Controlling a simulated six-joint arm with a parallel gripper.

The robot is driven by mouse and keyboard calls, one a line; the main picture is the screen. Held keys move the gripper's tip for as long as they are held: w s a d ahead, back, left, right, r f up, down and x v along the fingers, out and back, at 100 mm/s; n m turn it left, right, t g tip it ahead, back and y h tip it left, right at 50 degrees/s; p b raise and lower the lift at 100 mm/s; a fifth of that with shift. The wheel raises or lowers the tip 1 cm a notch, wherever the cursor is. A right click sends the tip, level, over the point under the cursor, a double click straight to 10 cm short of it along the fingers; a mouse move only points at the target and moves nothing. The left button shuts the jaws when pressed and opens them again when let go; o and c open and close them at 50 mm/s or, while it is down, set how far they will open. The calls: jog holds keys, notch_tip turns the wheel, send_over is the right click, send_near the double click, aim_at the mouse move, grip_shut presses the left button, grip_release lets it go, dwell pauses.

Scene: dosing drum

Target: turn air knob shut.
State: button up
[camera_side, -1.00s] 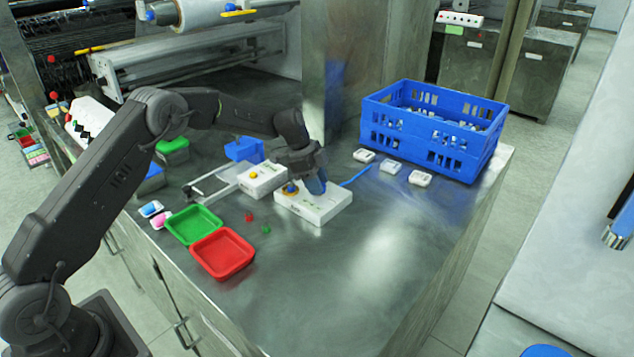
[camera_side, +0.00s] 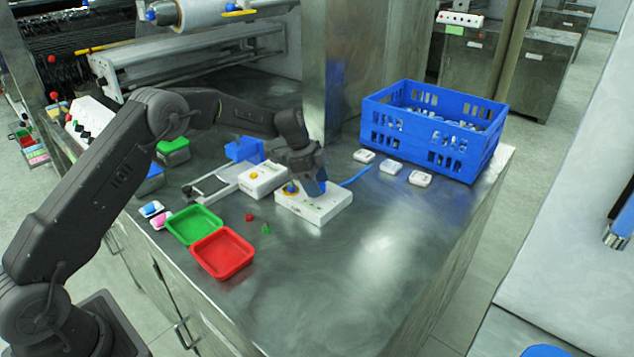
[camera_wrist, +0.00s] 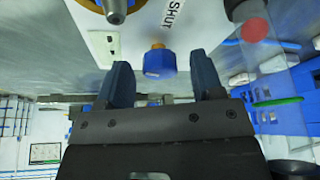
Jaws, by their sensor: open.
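The air knob is a blue knob (camera_wrist: 159,64) on a brass stem, between my two fingers in the wrist view, with clear gaps on both sides. The word SHUT is printed on the white surface beside it. In the side view, a blue knob (camera_side: 291,188) on a yellow ring sits on a white box (camera_side: 322,208). My gripper (camera_side: 313,188) is low over this box, pointing down, beside the knob. In the wrist view my gripper (camera_wrist: 161,62) is open, and no finger contact with the knob is visible.
A second white box with a yellow button (camera_side: 254,175) stands to the left. A green tray (camera_side: 193,240) and a red tray (camera_side: 245,270) lie at the front left. A blue crate (camera_side: 440,165) and several small white blocks stand at the right. The front right table is clear.

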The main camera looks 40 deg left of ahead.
jog(key=v, duration=1.3)
jog(key=shift+a+r, duration=0.25)
jog(key=shift+r, duration=0.1)
jog(key=shift+s, duration=0.1)
jog(key=s+d+n+t+y, duration=0.25)
jog(key=d+n+y, duration=0.45)
jog(key=n, duration=1.1)
jog(key=shift+h, duration=0.6)
jog(key=x, duration=1.3)
jog(key=shift+s+d+f, duration=0.2)
jog(key=shift+d+f, duration=0.15)
jog(key=shift+f, duration=0.1)
jog(key=shift+c, duration=0.2)
jog(key=c, duration=0.9)
